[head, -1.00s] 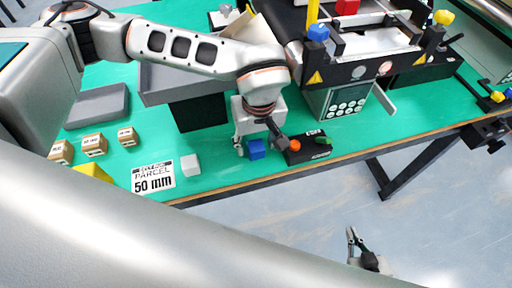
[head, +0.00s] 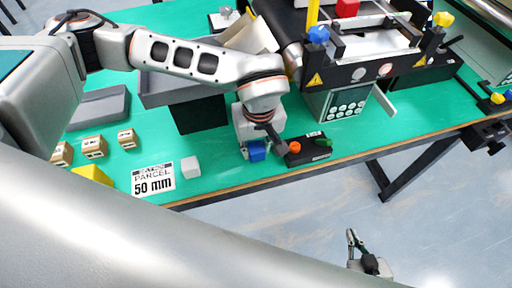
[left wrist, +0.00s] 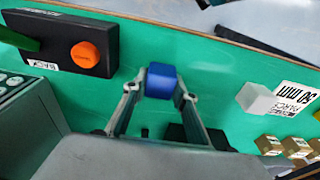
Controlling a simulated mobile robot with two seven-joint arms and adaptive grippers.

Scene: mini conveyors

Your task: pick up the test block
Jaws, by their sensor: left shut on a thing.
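A blue block (head: 257,151) stands on the green table near its front edge. It also shows in the left wrist view (left wrist: 161,79), between the two fingertips. My left gripper (head: 254,153) reaches down over it and is shut on it. The block seems to be at table height; I cannot tell whether it is clear of the surface. No label shows which block is the test block. My right gripper (head: 356,241) is low in the head view, out over the floor and away from the table; its finger gap is unclear.
A black control box (head: 308,150) with orange and green buttons stands just right of the blue block. A white cube (head: 190,167) and a 50 mm parcel sign (head: 153,180) lie left. A grey bin (head: 188,92) and the conveyor (head: 359,70) stand behind.

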